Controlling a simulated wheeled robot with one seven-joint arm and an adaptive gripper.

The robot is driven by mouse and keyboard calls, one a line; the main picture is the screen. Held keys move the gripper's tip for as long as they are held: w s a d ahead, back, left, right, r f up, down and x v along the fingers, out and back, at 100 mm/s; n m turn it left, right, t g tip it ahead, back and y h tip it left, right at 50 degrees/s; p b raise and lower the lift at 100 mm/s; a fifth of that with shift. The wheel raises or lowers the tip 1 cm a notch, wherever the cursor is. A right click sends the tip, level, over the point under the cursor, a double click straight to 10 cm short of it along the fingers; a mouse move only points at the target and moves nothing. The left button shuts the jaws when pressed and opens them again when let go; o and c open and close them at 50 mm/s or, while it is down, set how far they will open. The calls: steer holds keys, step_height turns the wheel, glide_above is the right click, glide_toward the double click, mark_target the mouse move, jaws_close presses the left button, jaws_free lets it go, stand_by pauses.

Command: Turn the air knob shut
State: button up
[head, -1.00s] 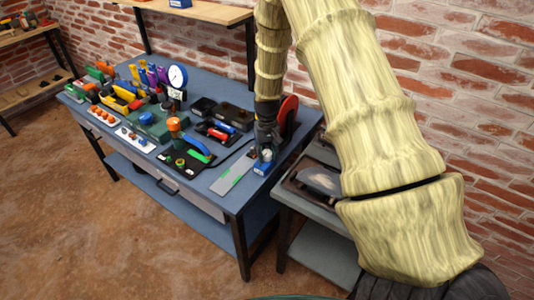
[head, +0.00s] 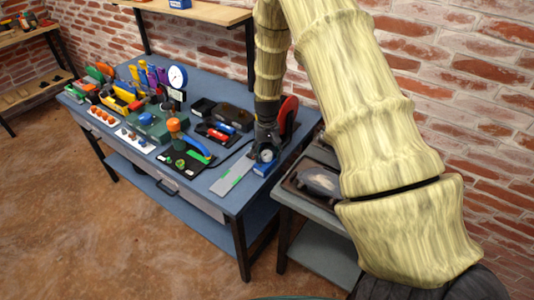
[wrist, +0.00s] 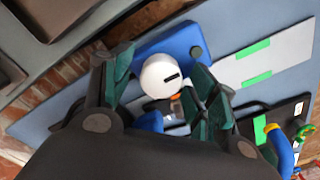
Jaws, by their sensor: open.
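A white round knob (wrist: 155,78) with a short black mark on its face stands on a blue block (wrist: 150,46) in the wrist view. I take it to be the air knob. The block also shows in the head view (head: 262,170), at the near right end of the bench, with a small round dial-like face (head: 267,155) above it. My gripper (wrist: 160,72) is open, its green-padded fingers on either side of the white knob. I cannot tell whether either finger touches it. In the head view my gripper (head: 266,138) is partly hidden by its own links.
A grey plate with green strips (wrist: 265,62) lies beside the block on the blue bench (head: 215,205). A black tray (head: 185,160) with a blue-handled tool is to the left. A red disc (head: 288,115) stands close behind my gripper. A brick wall (head: 470,90) is behind.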

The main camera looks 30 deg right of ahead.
mark_target(267, 153)
step_height(267, 153, up, 12)
stand_by(0.7)
steer(key=shift+a+f, duration=0.1)
stand_by(0.4)
